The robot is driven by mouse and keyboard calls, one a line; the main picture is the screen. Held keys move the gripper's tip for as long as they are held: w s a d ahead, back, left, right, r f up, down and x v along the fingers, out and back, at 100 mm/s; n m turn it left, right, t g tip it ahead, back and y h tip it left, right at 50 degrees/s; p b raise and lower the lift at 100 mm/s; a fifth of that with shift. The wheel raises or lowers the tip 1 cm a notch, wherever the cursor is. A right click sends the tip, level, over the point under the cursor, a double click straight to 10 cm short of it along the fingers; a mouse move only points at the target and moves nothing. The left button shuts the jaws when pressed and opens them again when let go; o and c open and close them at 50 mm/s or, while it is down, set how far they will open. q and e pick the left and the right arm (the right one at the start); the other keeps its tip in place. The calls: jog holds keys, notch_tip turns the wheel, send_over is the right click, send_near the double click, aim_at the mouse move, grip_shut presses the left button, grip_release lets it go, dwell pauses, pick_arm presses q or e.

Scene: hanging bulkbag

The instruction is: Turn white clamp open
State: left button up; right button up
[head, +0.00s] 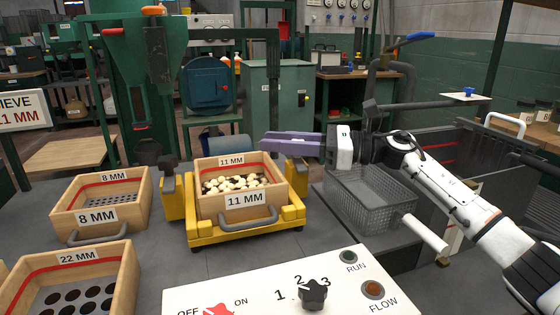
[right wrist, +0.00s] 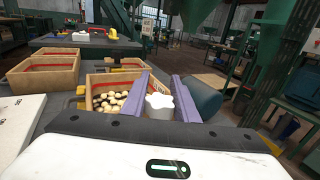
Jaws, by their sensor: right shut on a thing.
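My right gripper (head: 290,144) reaches in from the right with its purple fingers beside the right side of the yellow sieve frame (head: 248,231). In the right wrist view the white clamp (right wrist: 159,104) shows as a white lobed knob between the two purple fingers (right wrist: 156,100). The gripper is shut on it. A wooden 11 MM sieve box (head: 243,199) with pale and dark lumps sits in the frame. My left gripper is in neither view.
An 8 MM box (head: 138,197) and a 22 MM box (head: 20,275) stand at left. A dark left clamp post (head: 168,166) is on the frame. A wire basket (head: 372,212) lies at right. A white control panel (head: 260,290) with knobs is in front.

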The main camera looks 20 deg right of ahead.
jog(key=shift+f+n+g, duration=0.1)
jog(key=shift+n+g, duration=0.2)
jog(key=shift+g, duration=0.1)
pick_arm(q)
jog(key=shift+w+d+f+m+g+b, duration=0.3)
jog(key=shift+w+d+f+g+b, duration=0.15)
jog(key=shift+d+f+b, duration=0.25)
pick_arm(e)
jog(key=shift+s+a+n+g+y, duration=0.15)
jog(key=shift+s+n+g+y, duration=0.15)
jog(key=shift+n+g+y, duration=0.55)
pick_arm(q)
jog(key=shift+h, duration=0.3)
pick_arm(e)
jog(key=shift+g+h, duration=0.25)
jog(key=shift+g, duration=0.1)
jog(key=o, duration=1.1)
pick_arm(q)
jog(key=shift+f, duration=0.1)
